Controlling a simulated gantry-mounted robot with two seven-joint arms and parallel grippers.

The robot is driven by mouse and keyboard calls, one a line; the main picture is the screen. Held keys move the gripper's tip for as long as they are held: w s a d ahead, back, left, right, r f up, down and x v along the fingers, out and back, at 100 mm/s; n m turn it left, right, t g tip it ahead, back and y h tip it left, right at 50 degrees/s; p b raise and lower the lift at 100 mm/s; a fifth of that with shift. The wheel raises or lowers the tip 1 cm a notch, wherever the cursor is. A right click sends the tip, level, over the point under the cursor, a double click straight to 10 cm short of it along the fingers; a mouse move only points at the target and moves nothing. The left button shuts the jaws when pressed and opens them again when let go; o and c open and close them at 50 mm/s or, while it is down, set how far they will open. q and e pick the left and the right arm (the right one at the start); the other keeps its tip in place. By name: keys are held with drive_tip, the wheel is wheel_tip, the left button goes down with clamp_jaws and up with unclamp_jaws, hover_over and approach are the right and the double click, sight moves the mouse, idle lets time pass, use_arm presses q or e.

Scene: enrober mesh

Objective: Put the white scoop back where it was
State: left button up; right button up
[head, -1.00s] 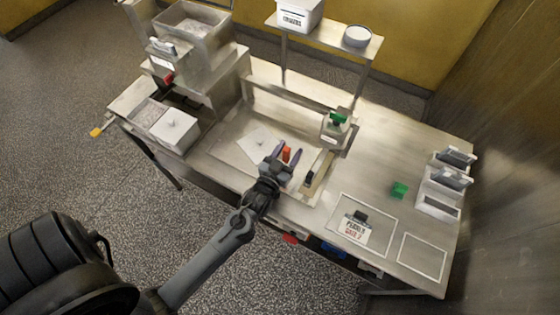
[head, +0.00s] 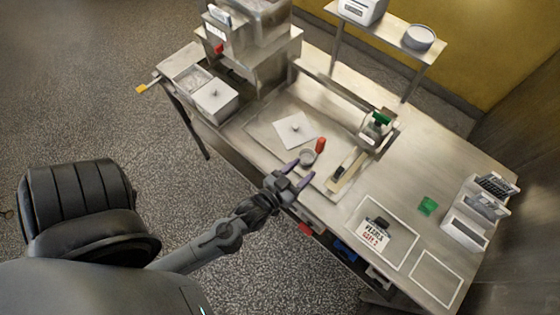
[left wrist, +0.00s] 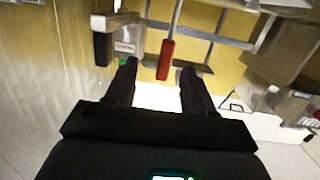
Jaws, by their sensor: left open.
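My left gripper (head: 296,177) is open and empty over the front edge of the shallow metal tray (head: 262,128) in the head view. Its two fingers also show apart in the left wrist view (left wrist: 158,85). Just beyond the fingers is a small round grey cup-like thing (head: 307,157) beside an upright red handle (head: 320,145). A red handle also shows ahead, between the fingers, in the left wrist view (left wrist: 166,60). I cannot pick out a white scoop with certainty. My right gripper is not in view.
A white square lid with a knob (head: 294,129) lies in the tray. A pale bar (head: 346,172) lies at its right. A bottle with a green top (head: 376,128) stands behind. A machine (head: 255,45) and white box (head: 215,100) are at left.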

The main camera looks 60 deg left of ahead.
use_arm(q)
drive_tip(key=s+d+m+g+h, duration=0.3)
drive_tip(key=s+m+g, duration=0.1)
drive_tip(key=s+g, duration=0.7)
drive_tip(key=shift+s+d+f+g, duration=0.25)
drive_tip(key=shift+s+f+g, duration=0.15)
drive_tip(key=shift+g, duration=0.4)
drive_tip(key=shift+r, duration=0.1)
wheel_tip(320, 180, up, 19)
drive_tip(key=p, duration=1.9)
drive_tip(key=shift+f, duration=0.2)
